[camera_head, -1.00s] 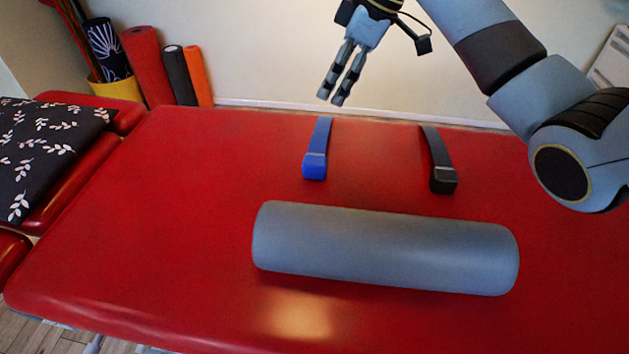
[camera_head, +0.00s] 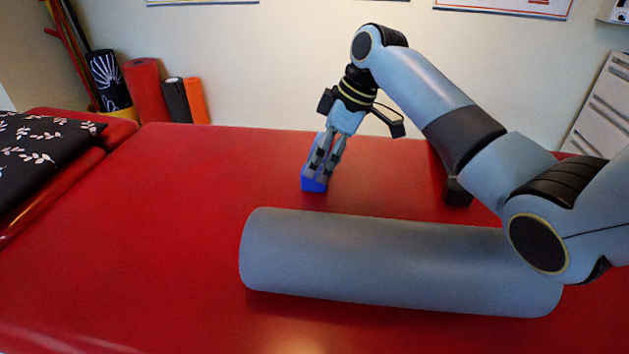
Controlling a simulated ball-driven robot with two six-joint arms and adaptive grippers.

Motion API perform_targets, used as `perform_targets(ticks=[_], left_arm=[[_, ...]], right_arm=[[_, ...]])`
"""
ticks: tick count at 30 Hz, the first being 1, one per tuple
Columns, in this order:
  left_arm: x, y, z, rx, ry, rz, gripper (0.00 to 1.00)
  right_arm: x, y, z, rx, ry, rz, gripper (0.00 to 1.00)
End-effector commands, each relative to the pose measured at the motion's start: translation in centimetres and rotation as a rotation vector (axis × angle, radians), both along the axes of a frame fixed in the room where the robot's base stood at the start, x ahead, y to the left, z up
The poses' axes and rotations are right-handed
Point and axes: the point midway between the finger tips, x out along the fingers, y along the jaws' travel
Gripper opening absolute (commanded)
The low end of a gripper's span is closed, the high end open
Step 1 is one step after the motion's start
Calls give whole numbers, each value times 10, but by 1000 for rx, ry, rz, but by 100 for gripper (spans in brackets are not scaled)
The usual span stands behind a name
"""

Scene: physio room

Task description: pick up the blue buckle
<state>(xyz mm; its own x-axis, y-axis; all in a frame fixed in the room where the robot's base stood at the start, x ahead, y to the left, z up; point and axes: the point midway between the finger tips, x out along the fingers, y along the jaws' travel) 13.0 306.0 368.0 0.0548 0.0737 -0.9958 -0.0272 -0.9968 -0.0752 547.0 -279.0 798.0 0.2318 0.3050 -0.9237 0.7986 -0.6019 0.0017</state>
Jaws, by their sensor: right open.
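The blue buckle (camera_head: 313,185) sits on the red treatment table, behind the left part of the grey roller. Its strap is mostly hidden behind my right gripper. My right gripper (camera_head: 322,175) points down with its fingers in front of and over the buckle. Its fingers are open, with a narrow gap between them. I cannot tell whether the fingers touch the buckle. My left gripper is not in view.
A grey roller (camera_head: 385,262) lies across the red table (camera_head: 130,240) in front of the buckle. A black buckle (camera_head: 458,193) is partly hidden by my right arm. A dark leaf-patterned cushion (camera_head: 35,160) lies at the left. The table's left part is clear.

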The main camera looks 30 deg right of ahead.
Motion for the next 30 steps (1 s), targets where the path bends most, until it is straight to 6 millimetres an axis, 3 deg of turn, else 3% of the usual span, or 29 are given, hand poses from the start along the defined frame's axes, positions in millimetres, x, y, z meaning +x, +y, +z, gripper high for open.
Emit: perform_targets(ticks=[6,15,30], left_arm=[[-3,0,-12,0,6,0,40],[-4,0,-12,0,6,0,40],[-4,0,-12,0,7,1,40]], right_arm=[[8,9,-34,1,3,0,65],[10,10,-38,1,1,-1,65],[10,10,-37,1,1,-1,3]])
